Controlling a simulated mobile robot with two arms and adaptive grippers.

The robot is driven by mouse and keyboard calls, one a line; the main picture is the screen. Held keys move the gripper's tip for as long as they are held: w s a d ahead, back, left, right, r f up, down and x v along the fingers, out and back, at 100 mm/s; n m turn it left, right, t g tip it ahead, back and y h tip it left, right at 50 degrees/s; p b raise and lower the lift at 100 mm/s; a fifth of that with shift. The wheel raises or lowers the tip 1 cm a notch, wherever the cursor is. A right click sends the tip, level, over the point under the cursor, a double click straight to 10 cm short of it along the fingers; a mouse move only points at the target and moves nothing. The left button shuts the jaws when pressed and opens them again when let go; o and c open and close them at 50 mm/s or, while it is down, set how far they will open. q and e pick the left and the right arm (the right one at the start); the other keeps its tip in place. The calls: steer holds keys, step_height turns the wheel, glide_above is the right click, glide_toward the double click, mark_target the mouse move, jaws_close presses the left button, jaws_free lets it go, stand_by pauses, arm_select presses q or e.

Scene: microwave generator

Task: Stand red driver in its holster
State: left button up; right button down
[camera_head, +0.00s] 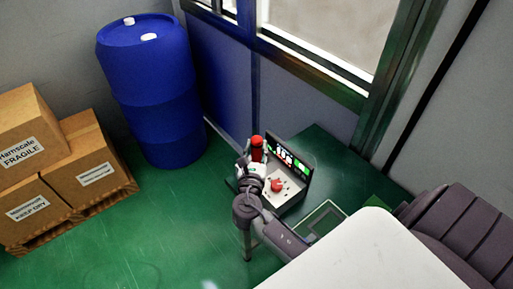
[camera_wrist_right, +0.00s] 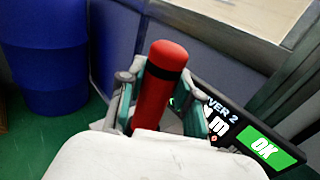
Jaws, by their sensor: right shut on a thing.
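The red driver (camera_head: 257,148) is a red cylinder with its rounded end up. My right gripper (camera_head: 254,164) is shut on it beside the left edge of the control box. In the right wrist view the driver (camera_wrist_right: 158,88) stands between the two fingers of the gripper (camera_wrist_right: 160,108), tilted a little to the right in the picture. Its lower end is hidden behind the white wrist housing. I cannot make out the holster in either view. My left gripper is not in view.
A control box (camera_head: 293,196) has a red round knob (camera_head: 277,186) and a lit screen; the screen's green OK patch (camera_wrist_right: 264,148) shows in the wrist view. A blue barrel (camera_head: 152,90) and cardboard boxes (camera_head: 90,160) on a pallet stand left. Green floor between is clear.

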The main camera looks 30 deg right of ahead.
stand_by(0.4)
steer(key=c, duration=0.7)
jaws_free()
steer(key=shift+f, duration=0.1)
steer(key=shift+f, duration=0.1)
steer(key=v, duration=1.2)
steer(key=shift+a, duration=0.1)
